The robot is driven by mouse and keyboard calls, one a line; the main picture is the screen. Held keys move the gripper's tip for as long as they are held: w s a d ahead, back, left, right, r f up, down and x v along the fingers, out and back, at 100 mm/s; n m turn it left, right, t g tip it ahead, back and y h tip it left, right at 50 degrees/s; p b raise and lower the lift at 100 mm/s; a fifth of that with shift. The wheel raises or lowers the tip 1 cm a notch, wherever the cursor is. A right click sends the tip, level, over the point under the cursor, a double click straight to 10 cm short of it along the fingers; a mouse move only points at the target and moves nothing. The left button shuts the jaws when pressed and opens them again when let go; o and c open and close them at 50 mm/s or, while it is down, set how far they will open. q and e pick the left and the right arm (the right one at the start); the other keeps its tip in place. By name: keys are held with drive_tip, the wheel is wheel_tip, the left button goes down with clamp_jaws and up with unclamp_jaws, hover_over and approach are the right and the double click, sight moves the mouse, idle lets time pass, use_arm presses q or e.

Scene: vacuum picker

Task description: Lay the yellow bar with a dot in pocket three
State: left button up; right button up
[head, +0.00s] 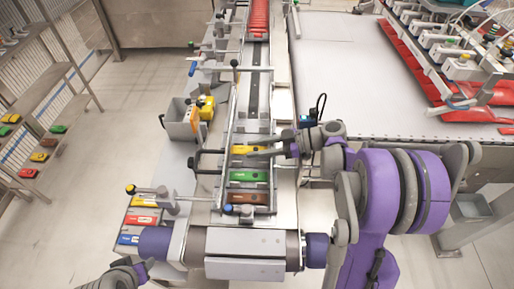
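A yellow bar (240,150) lies across the narrow track in the middle of the head view. A green bar (249,175) and a brown bar (249,197) lie nearer me on the same track. My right gripper (256,148) reaches in from the right, its fingers apart over the yellow bar and partly covering it. I cannot tell whether they touch it. No dot can be made out. Another yellow bar (144,201) lies at lower left. My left gripper (142,272) is low at the left, partly cut off, its finger opening unclear. No pocket numbers are readable.
Red and white (142,220) and blue (130,239) bars lie at lower left. A grey bin (181,122) stands left of the track, whose metal rails and posts surround the bars. A shelf (60,100) at left holds coloured bars. Vacuum tooling fills the upper right.

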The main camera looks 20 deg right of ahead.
drive_tip(key=shift+o, duration=1.3)
drive_tip(key=shift+s+f, duration=0.2)
drive_tip(key=shift+f, duration=0.15)
drive_tip(key=shift+d+r+p, duration=0.3)
drive_tip(key=shift+r+p, duration=0.15)
drive_tip(key=shift+r, duration=0.3)
use_arm(q)
drive_tip(key=shift+w+r+p, duration=0.15)
drive_tip(key=shift+w+r, duration=0.1)
drive_tip(key=shift+r, duration=0.25)
drive_tip(key=shift+w+r+p, duration=0.15)
drive_tip(key=shift+w+r, duration=0.1)
drive_tip(key=shift+r, duration=0.25)
use_arm(e)
drive_tip(key=v, duration=1.1)
drive_tip(key=shift+d, duration=0.15)
drive_tip(key=shift+s, duration=0.1)
